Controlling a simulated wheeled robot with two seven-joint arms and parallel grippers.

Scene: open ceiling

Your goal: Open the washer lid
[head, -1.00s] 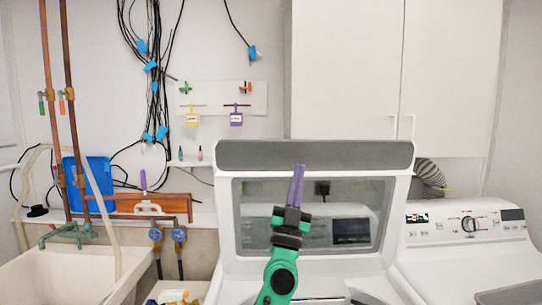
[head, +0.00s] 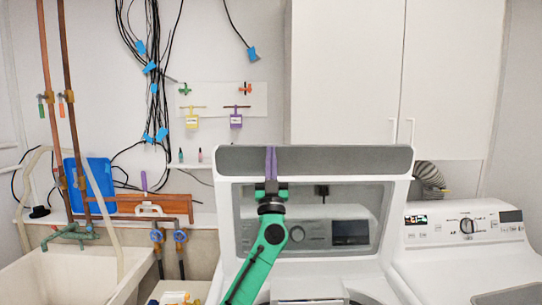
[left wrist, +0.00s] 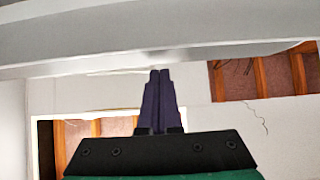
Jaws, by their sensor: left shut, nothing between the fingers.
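The washer lid (head: 227,200) stands raised, nearly upright, above the washer. It has a white frame, a grey band along its top and a see-through window. Through the window I see the washer's control panel (head: 350,232). My left gripper (head: 271,150) has purple fingers, shut and empty, pointing up in front of the grey band. In the left wrist view the shut fingers (left wrist: 160,75) point up below a pale grey bar, probably part of the lid. I cannot tell whether they touch it. My right gripper is not in view.
A white dryer (head: 465,260) stands to the right, below white cabinets (head: 345,70). A utility sink (head: 60,280) is at the left, with copper pipes (head: 72,100) above it. Black cables (head: 155,60) hang on the back wall.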

